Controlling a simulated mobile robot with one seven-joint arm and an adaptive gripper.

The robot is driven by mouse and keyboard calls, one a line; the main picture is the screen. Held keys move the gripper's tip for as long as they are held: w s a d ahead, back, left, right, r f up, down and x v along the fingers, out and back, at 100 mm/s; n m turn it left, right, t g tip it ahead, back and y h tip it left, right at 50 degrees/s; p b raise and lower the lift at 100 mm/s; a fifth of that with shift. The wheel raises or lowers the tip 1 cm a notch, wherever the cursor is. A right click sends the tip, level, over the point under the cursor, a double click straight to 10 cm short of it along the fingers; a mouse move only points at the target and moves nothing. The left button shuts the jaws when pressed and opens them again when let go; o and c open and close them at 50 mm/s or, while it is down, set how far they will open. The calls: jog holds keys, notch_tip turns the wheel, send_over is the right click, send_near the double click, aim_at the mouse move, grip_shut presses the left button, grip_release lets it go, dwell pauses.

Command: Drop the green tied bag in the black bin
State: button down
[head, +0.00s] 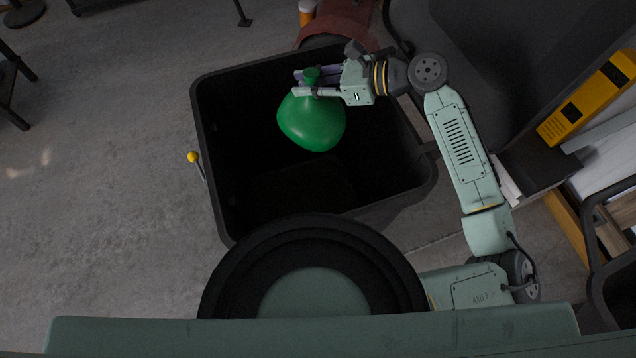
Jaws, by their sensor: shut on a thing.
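The green tied bag (312,122) hangs from my gripper (306,84) in the head view. My gripper is shut on the knotted neck of the bag, and the full round part hangs below the fingers. The black bin (205,150) is open at the top, and its dark inside looks empty as far as I can see. In the picture the bag lies within the bin's rim, over the far half of the opening. I cannot tell how high it is above or below the rim.
A small yellow-topped stick (194,158) stands left of the bin. A yellow case (590,98) and boards are at the right. A reddish object (338,22) and an orange-white container (307,12) sit behind the bin. The floor on the left (100,200) is mostly clear.

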jog(key=c, duration=1.4)
grip_release()
jog(key=v, duration=1.2)
jog(key=shift+s+f, duration=0.1)
